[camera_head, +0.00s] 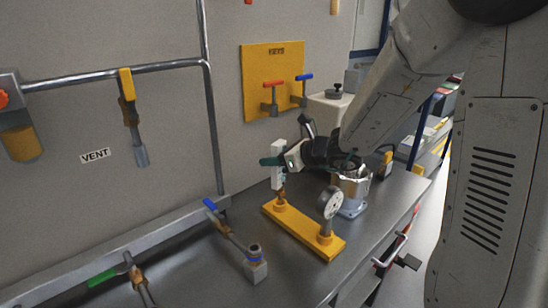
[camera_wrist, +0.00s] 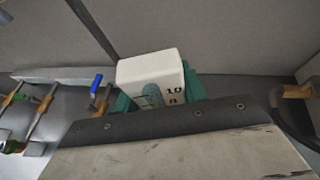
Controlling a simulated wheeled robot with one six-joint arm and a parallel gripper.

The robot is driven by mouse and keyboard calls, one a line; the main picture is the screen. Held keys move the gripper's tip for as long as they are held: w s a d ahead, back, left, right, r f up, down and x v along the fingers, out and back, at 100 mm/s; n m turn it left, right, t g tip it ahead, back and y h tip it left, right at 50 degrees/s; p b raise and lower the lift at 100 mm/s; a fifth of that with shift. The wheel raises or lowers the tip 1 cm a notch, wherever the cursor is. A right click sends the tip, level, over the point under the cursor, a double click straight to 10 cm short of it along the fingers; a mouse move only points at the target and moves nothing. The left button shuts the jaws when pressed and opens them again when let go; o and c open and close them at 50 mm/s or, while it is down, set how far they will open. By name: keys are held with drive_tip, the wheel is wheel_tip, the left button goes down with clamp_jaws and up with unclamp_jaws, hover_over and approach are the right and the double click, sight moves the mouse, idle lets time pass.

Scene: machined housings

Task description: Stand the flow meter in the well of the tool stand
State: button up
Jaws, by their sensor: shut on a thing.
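The flow meter is a white block (camera_head: 277,177) with a brass lower end. In the wrist view its white body (camera_wrist: 150,68) shows scale numbers and a tube. My gripper (camera_head: 276,161) is shut on its upper body, with teal fingers on both sides; the gripper also shows in the wrist view (camera_wrist: 156,97). The flow meter hangs upright over the left end of the tool stand, a yellow bar (camera_head: 300,229). Its brass end is at the left well; I cannot tell whether it is inside or just above. The well's inside is hidden.
A dial gauge (camera_head: 330,203) stands at the stand's right end. A silver housing (camera_head: 352,187) is behind it. A blue-handled valve pipe (camera_head: 232,238) lies left of the stand. A yellow KEYS board (camera_head: 275,79) hangs on the wall.

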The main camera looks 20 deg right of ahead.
drive_tip(key=shift+f, duration=1.6)
drive_tip(key=o, duration=1.2)
drive_tip(key=shift+c, duration=0.2)
drive_tip(key=v, duration=0.8)
